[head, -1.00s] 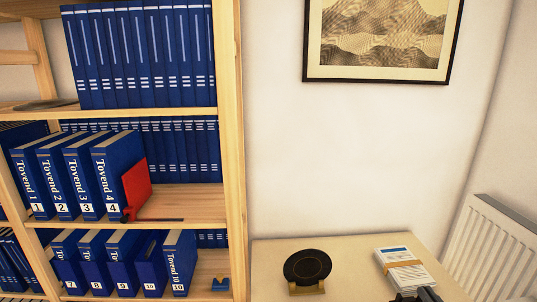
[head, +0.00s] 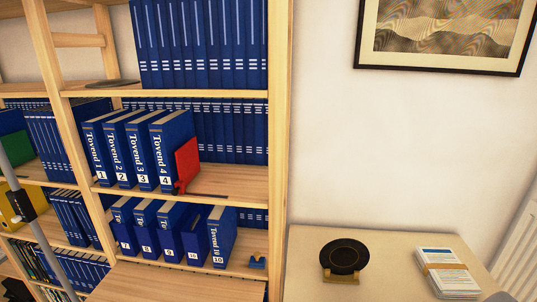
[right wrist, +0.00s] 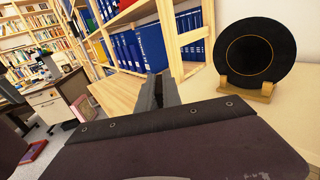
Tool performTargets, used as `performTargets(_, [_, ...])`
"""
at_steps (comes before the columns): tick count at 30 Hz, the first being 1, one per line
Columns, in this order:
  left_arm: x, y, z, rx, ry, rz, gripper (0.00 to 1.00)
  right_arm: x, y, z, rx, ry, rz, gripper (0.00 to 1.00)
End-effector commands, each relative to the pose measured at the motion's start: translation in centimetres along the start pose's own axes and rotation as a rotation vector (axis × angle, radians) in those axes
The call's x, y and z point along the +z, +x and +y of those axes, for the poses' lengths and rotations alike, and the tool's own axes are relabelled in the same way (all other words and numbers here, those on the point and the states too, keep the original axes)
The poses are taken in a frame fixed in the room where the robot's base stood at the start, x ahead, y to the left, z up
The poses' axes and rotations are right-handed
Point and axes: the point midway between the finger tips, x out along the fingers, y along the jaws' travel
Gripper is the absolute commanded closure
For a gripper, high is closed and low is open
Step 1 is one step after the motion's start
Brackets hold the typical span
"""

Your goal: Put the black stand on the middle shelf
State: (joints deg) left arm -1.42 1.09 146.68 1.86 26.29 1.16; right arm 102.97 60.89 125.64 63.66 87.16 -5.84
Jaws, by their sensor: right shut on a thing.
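The middle shelf (head: 240,183) of the wooden bookcase holds blue Tovend volumes 1 to 4 (head: 145,150), with a red bookend (head: 187,162) against volume 4. To its right the front of the board is bare. My right gripper (right wrist: 160,92) shows dark in the right wrist view, shut on a dark thing that I take for the black stand; its shape is hard to tell from the fingers. In the head view only a dark bit of this gripper (head: 501,297) shows at the bottom right edge, apart from the bookcase. My left gripper is not in view.
A black round plate (head: 345,255) stands on a small wooden holder on the table (head: 400,252), beside a banded stack of papers (head: 447,270). A grey pole (head: 36,230) crosses the left side.

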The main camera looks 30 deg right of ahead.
Motion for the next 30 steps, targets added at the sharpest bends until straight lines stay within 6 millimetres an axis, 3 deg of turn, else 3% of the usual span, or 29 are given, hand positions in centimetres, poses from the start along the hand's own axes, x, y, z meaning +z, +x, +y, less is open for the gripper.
performTargets(1, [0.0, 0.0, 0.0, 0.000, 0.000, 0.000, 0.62, -0.8, 2.8, 2.6, 0.110, 0.008, -0.004, 1.00])
performTargets(3, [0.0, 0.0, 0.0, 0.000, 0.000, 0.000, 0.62, -1.9, 6.2, 5.8, 0.244, 0.007, -0.003, 1.00])
performTargets(6, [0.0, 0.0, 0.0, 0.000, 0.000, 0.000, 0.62, -3.2, 10.2, 9.4, 0.400, 0.004, 0.000, 1.00])
performTargets(12, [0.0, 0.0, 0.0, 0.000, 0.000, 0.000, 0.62, -5.0, 16.0, 14.5, 0.617, -0.001, 0.001, 1.00])
performTargets(18, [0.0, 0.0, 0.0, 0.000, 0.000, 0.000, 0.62, -5.8, 18.5, 16.6, 0.709, -0.001, 0.000, 1.00])
performTargets(23, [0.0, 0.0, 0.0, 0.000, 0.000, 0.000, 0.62, -6.1, 18.6, 17.3, 0.716, 0.005, 0.001, 1.00])
performTargets(27, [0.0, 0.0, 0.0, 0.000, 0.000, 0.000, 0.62, -6.1, 18.2, 19.0, 0.587, 0.014, 0.004, 1.00])
performTargets(30, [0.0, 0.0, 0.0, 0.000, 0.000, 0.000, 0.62, -6.1, 18.3, 18.8, 0.420, 0.014, 0.008, 1.00])
